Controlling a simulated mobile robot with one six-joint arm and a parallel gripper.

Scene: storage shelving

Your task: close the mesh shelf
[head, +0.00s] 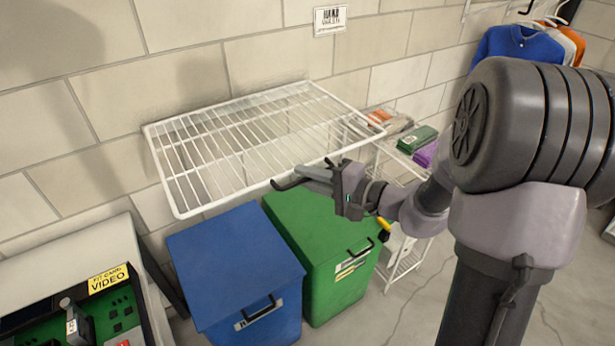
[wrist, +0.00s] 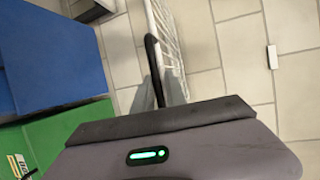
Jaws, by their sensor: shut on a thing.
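The white wire mesh shelf (head: 192,212) juts out from the wall, roughly level, above the two bins in the head view. My gripper (head: 305,176) is at the shelf's front edge, right of its middle, with its dark fingers shut on the front rail. In the wrist view the white mesh (wrist: 172,50) runs away beside one dark finger of my gripper (wrist: 153,68). The gripper body hides the rest of the contact there.
A blue bin (head: 235,260) and a green bin (head: 318,245) stand below the shelf. A rack with folded cloths (head: 418,138) is to the right, and a counter with a video board (head: 108,285) is at left. The tiled wall (head: 200,65) above the shelf is mostly bare.

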